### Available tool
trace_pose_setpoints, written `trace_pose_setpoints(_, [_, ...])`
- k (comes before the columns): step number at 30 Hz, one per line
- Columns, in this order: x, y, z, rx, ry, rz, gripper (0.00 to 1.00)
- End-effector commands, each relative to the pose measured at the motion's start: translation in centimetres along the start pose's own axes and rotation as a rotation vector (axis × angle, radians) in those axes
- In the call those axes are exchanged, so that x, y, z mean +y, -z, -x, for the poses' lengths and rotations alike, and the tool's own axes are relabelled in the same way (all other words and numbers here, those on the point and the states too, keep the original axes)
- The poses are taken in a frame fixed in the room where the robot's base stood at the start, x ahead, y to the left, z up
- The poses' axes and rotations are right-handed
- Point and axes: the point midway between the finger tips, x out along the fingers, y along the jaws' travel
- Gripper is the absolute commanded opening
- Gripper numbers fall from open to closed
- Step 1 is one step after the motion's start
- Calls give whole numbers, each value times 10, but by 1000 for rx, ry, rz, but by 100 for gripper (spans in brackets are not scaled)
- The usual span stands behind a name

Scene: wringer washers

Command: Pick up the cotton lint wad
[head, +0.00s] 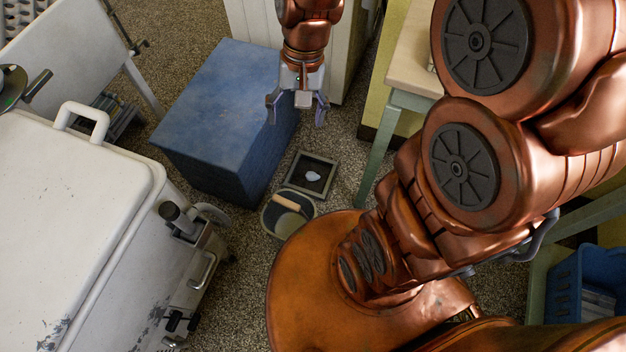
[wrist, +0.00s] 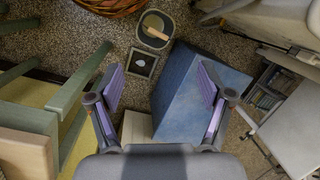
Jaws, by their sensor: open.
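A small pale wad, which looks like the cotton lint wad (head: 313,176), lies in a dark, square, grey-framed tray (head: 291,183) on the speckled floor. The wad also shows small in the wrist view (wrist: 141,63), inside the same tray (wrist: 133,74). My gripper (head: 296,108) is open and empty. It hangs well above the floor, beyond the tray and by the right edge of a blue block. In the wrist view my gripper (wrist: 160,85) has its fingers spread wide, with the wad above and left of the space between them.
The big blue block (head: 215,105) stands left of the tray. A pan with a wooden-handled item (head: 287,202) sits just nearer me. A white washer (head: 70,215) fills the left. A green-legged table (head: 378,150) stands right of the tray. A blue basket (head: 565,285) is at the lower right.

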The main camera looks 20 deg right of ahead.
Motion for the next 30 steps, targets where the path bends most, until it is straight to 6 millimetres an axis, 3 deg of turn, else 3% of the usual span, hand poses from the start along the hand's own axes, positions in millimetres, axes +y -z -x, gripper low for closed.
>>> trace_pose_setpoints(1, [-2,16,-20,-5,13,-30,79])
trace_pose_setpoints(16, [-21,144,-138,-26,140,-352,79])
trace_pose_setpoints(30, [-6,260,-277,-44,230,-696,79])
